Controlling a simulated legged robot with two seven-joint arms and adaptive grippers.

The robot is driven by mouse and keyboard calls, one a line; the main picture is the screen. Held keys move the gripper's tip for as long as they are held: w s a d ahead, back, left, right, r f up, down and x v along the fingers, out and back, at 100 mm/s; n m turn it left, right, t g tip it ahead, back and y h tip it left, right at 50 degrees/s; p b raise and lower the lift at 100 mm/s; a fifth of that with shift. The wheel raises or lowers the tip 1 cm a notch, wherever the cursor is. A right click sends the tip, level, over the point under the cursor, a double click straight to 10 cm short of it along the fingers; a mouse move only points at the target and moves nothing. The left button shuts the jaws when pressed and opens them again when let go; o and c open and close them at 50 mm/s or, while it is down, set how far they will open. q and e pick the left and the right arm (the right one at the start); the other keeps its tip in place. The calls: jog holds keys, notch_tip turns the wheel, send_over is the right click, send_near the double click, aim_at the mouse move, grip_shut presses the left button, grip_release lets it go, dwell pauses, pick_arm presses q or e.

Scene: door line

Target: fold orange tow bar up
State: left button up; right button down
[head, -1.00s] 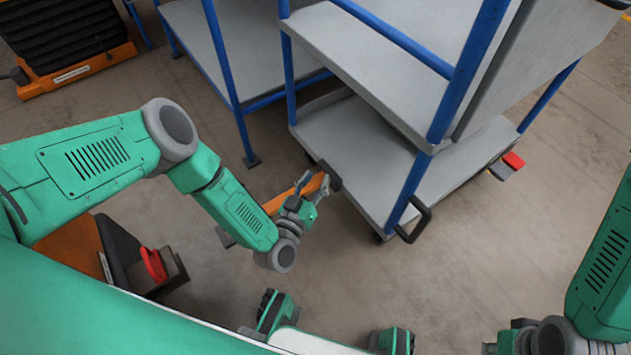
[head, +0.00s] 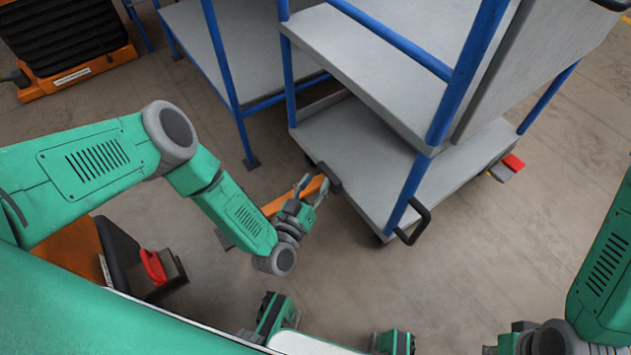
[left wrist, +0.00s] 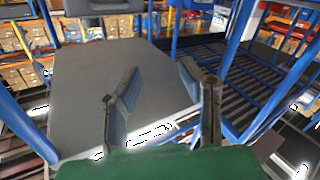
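The orange tow bar (head: 279,204) slants low over the floor in the head view, up to a dark bracket (head: 330,178) at the near corner of the grey and blue cart (head: 352,150). My left wrist and gripper hide part of it. My left gripper (head: 312,190) is open over the bar's cart end, and I cannot tell if it touches it. In the left wrist view its two fingers (left wrist: 157,90) stand apart with nothing clearly between them. My right wrist shows at the lower right edge of the head view; its fingers cannot be made out.
A black handle (head: 416,222) sticks out from the cart's near post. A second blue-framed cart (head: 222,62) stands behind on the left. A red pedal (head: 513,162) is at the cart's right side. An orange-based machine (head: 78,72) is at upper left.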

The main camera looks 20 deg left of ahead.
pick_arm(q)
jog(key=s+a, duration=0.1)
jog(key=s, duration=1)
jog(key=shift+s+a, duration=0.25)
jog(key=shift+a, duration=0.05)
jog(key=shift+f, duration=0.1)
pick_arm(e)
jog(key=shift+w, duration=0.1)
